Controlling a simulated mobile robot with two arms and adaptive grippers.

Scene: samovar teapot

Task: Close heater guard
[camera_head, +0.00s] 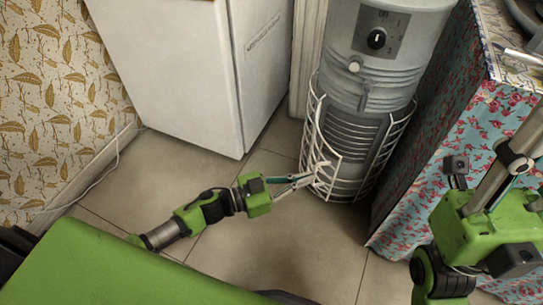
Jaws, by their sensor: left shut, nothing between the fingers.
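The heater (345,133) is a tall grey cylinder with a dark dial on a panel near its top. A white wire heater guard (393,148) stands around its lower part. The guard has a gap at the front, and the heater's slatted grille shows between its left door (313,130) and its right part. My left gripper (308,179) reaches in low from the left, fingers shut and empty. Its tips overlap the lower bars of the left door; I cannot tell if they touch. My right gripper's fingers do not show; only green and grey links of that arm are at right.
A white cabinet (185,65) stands at the back left, beside a leaf-patterned wall (55,90). A table with a floral cloth (425,190) stands close to the heater's right. A pale cable (100,178) runs along the left wall. The tiled floor (275,250) before the heater is clear.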

